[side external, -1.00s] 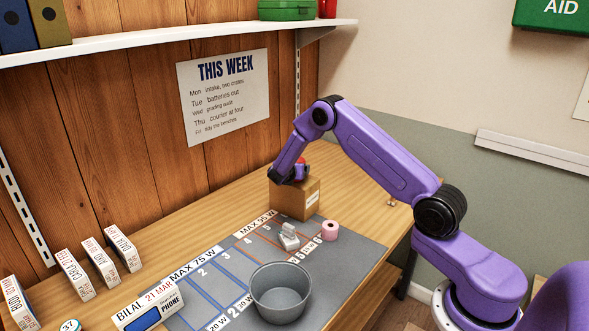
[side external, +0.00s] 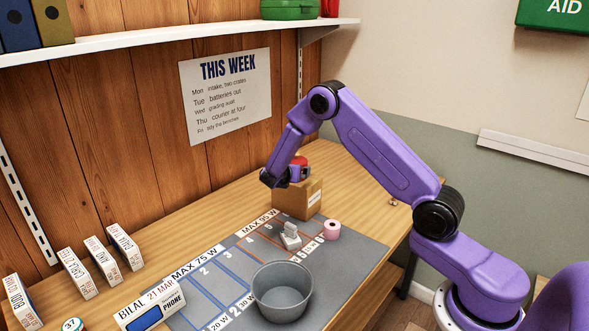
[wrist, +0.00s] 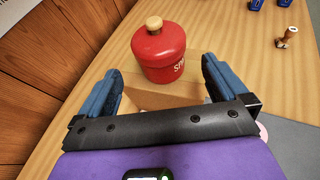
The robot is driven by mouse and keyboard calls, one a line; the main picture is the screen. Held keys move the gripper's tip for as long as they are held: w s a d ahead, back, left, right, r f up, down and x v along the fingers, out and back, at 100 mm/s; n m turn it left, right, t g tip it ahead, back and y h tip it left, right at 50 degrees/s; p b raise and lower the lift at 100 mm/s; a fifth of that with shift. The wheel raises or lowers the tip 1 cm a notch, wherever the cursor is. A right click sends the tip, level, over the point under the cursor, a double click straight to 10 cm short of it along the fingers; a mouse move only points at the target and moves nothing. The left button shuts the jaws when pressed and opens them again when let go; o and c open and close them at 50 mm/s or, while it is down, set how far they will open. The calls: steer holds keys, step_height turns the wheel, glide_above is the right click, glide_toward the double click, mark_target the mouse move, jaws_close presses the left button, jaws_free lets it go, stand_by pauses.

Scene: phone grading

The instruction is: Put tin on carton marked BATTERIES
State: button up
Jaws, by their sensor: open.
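The tin (wrist: 158,50) is red with a round wooden knob and partly readable white lettering. It appears upright on top of the brown carton (side external: 297,202), though its base is partly hidden in the side view, where only a bit of red (side external: 300,160) shows. The carton's bare top (wrist: 160,96) also shows in the wrist view. The carton's side label is too small to read. My gripper (side external: 288,176) is open over the carton's left side. In the wrist view its fingers are wide apart, with the tin beyond them and clear of both.
A grey mat (side external: 352,258) with numbered bays holds a grey bin (side external: 282,292), a white item (side external: 290,236) and a pink roll (side external: 332,230). Several white boxes (side external: 75,273) stand at the left. A wooden stamp (wrist: 288,36) and blue items (wrist: 256,5) lie beyond the tin.

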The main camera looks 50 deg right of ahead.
steer(key=s+a+r+m+g+y, duration=0.1)
steer(key=s+a+r+m+y, duration=0.25)
steer(key=s+a, duration=0.6)
steer(key=s+a+r+m+g+y, duration=0.1)
steer(key=s+a+r+m+y, duration=0.25)
steer(key=s+a, duration=0.6)
steer(key=s+a+r+m+g+y, duration=0.1)
steer(key=s+a+g+y, duration=0.1)
steer(key=s, duration=1)
steer(key=s+a+m+g+y, duration=0.1)
steer(key=s+m+y, duration=0.1)
steer(key=s, duration=1)
steer(key=shift+s+a+r+m+g+y, duration=0.3)
steer(key=shift+s+a+r+g+y, duration=0.1)
steer(key=shift+y, duration=0.4)
